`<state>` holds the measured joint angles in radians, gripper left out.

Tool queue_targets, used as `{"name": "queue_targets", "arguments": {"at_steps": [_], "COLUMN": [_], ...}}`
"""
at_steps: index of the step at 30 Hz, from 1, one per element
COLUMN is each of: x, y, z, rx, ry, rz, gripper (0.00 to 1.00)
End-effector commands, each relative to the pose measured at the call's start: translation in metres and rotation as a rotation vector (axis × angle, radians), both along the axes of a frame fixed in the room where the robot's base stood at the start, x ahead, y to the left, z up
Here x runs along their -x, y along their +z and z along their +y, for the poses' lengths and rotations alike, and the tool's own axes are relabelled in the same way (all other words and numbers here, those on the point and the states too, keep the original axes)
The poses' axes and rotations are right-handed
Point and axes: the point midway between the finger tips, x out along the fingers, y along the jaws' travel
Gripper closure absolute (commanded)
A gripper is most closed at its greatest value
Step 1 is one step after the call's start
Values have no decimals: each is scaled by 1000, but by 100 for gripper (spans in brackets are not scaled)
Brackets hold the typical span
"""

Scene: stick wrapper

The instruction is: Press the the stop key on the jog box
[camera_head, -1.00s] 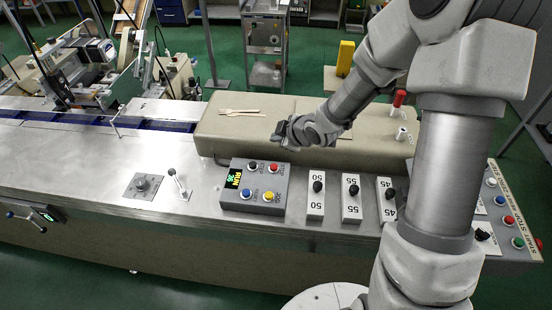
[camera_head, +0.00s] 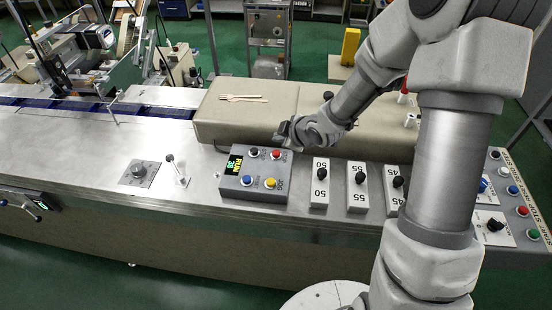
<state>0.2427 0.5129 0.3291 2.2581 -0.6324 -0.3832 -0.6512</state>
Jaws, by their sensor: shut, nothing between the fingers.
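My gripper (camera_head: 282,131) is shut and empty. It shows just above the red key in the picture, apart from the box.
A beige raised cover (camera_head: 230,122) with wooden sticks (camera_head: 243,97) on it lies behind the box. Black knobs on white plates (camera_head: 320,190) stand to the right. A lever (camera_head: 177,170) and a dial (camera_head: 138,172) are to the left, with bare steel around them.

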Motion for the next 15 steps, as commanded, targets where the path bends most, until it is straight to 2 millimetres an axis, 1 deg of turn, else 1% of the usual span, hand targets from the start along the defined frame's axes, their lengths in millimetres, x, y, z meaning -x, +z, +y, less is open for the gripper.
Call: {"name": "queue_targets", "arguments": {"at_steps": [1,6,9,15], "x": [0,0,0,0], "y": [-14,-27,-30,-29], "z": [0,0,0,0], "rx": [0,0,0,0], "ry": [0,0,0,0], "rz": [0,0,0,0], "gripper": [100,100,100,100]}}
